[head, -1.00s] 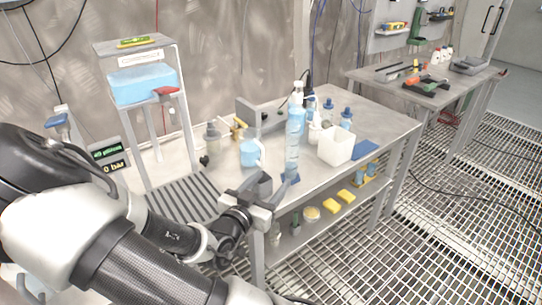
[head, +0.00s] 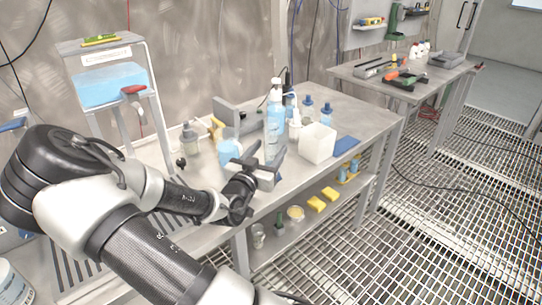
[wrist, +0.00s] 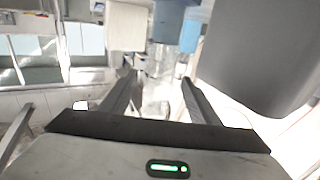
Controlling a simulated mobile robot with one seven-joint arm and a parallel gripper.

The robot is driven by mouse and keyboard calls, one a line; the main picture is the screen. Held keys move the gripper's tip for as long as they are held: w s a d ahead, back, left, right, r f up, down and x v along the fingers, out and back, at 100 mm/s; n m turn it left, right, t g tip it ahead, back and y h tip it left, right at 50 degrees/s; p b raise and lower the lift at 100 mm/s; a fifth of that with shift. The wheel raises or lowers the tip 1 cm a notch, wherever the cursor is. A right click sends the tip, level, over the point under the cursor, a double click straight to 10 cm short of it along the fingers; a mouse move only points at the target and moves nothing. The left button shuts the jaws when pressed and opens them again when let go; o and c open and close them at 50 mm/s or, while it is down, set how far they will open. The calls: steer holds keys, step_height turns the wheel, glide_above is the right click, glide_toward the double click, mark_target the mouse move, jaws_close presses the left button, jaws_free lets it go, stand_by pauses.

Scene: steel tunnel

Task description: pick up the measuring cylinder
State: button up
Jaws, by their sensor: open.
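The measuring cylinder (head: 271,146) is tall, clear and upright near the front edge of the workbench in the head view, with a bluish bottle close behind it. My gripper (head: 265,157) is at the cylinder's lower part, its jaws apart and pointing towards it. In the wrist view my gripper (wrist: 157,82) is open, with a faint clear shape between and beyond the fingertips. I cannot tell whether the cylinder is fully between the fingers or touching them. My gripper partly hides the cylinder's base.
A blue-filled beaker (head: 229,151) stands just left of my gripper.

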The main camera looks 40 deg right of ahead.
steer(key=b+x, duration=0.1)
steer(key=x, duration=0.4)
steer(key=shift+d, duration=0.2)
steer(key=c, duration=1.2)
step_height(320, 180, up, 10)
steer(key=p, duration=0.2)
steer(key=shift+p, duration=0.4)
